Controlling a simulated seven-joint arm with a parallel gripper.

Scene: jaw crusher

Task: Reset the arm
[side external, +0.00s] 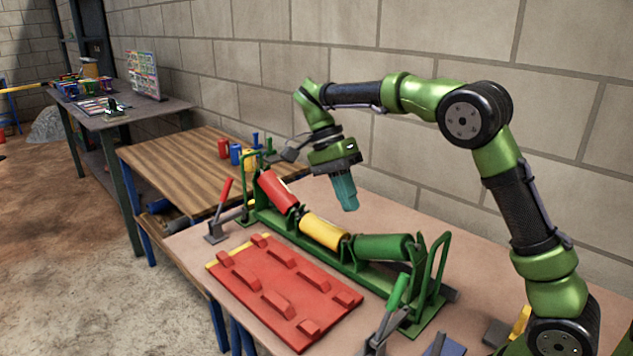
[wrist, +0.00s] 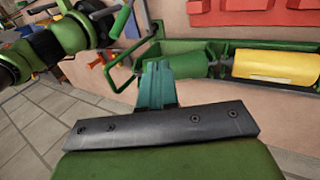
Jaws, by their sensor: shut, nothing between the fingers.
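My arm is green and black and reaches over the table from the right in the side external view. My gripper (side external: 347,203) is teal, points down and is shut and empty. It hangs above and behind a green roller frame, over the yellow roller (side external: 325,231) in that picture. In the wrist view my gripper (wrist: 156,68) shows from behind its mount, with the green roller (wrist: 192,65) beyond it and the yellow roller (wrist: 278,67) to the right. Nothing is held.
The frame also carries a red roller (side external: 277,191) and a green roller (side external: 381,247). A red ribbed plate (side external: 285,290) lies in front. Red-handled (side external: 221,208) and green-handled (side external: 393,310) clamps stand at the frame's ends. A block wall (side external: 430,45) runs behind; a wooden table (side external: 180,165) adjoins at left.

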